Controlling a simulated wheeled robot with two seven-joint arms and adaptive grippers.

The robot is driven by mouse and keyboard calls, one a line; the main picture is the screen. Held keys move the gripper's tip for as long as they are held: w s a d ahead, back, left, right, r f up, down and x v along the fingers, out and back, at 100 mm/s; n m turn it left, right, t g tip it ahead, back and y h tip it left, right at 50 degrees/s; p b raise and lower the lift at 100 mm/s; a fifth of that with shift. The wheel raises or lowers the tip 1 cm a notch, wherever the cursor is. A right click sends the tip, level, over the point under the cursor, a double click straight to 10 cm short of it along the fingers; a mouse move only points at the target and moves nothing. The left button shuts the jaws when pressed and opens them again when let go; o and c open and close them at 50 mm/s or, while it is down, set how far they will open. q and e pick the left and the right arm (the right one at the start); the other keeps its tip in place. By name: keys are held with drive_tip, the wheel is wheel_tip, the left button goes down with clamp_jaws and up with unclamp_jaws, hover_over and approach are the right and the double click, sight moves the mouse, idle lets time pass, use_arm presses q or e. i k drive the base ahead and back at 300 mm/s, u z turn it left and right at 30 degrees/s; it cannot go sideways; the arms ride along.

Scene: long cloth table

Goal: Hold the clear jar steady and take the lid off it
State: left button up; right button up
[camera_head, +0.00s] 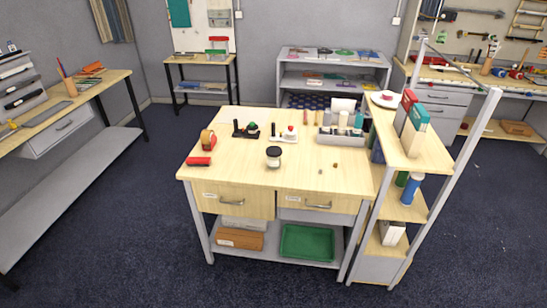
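A small jar (273,157) stands upright near the middle of the wooden table top (235,165). It shows a dark top and a pale band; at this size I cannot tell how clear its wall is or how the lid sits. Nothing is touching the jar. Neither of my grippers shows in the head view.
A tape roll (208,139) and a red object (198,161) lie left of the jar. Dark and white items stand behind it. A grey caddy of bottles (341,139) is at back right. A tall shelf (425,150) borders the right side. The front table area is mostly clear.

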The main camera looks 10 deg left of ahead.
sight(272, 163)
drive_tip(key=u, duration=0.1)
drive_tip(key=k, duration=0.45)
drive_tip(key=z, duration=0.8)
drive_tip(key=i, duration=0.7)
drive_tip(key=u, duration=0.45)
drive_tip(key=i, duration=0.75)
drive_tip(key=u, duration=0.85)
